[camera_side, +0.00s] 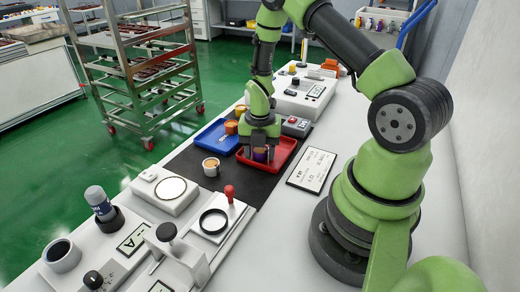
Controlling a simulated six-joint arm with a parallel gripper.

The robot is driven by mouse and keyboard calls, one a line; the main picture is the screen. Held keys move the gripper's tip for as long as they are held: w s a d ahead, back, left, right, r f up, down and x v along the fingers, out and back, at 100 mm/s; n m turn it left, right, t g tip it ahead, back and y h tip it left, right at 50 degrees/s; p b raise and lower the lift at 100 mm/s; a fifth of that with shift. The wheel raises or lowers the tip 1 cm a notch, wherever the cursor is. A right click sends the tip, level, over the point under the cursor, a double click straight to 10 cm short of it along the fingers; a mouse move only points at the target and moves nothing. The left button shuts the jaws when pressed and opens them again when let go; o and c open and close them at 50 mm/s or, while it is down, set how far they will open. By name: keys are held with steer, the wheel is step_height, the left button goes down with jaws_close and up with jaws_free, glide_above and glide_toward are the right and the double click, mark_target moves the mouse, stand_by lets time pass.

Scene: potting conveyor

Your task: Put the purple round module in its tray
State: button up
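The purple round module (260,157) is low between the fingers of my gripper (259,153), over or in the red tray (286,154). The fingers stand on both sides of the module and hide part of it. I cannot tell whether they press on it or whether it rests on the tray floor. The blue tray (208,138) lies to the left of the red tray and holds orange-topped round modules (231,127).
A white cup-like round module with an orange top (211,167) stands on the dark mat (186,160) in front of the trays. A grey device with a red button (297,126) is close behind the red tray. A flat label panel (313,170) lies to the right.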

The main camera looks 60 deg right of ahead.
mark_target(260, 152)
steer(key=s+a+r+m+t, duration=0.1)
steer(key=a+r+m, duration=0.25)
steer(key=r, duration=0.45)
steer(key=s+a+r+m+t, duration=0.15)
steer(key=r+m, duration=0.25)
steer(key=r, duration=0.4)
steer(key=a+r+m+t, duration=0.1)
steer(key=a+r+m, duration=0.25)
steer(key=r, duration=0.55)
steer(key=s+a+r+m+t, duration=0.1)
steer(key=s+a+m, duration=0.1)
steer(key=m, duration=0.3)
steer(key=s+a+r+m+t+y, duration=0.1)
steer(key=s+a+r+m, duration=0.1)
steer(key=s+m, duration=0.2)
steer(key=s+a+r+m+t+y, duration=0.1)
steer(key=s+a+r+m, duration=0.1)
steer(key=s+m, duration=0.2)
steer(key=m, duration=0.2)
steer(key=shift+a+r+m+t, duration=0.25)
steer(key=shift+m+t, duration=0.05)
steer(key=shift+t, duration=0.05)
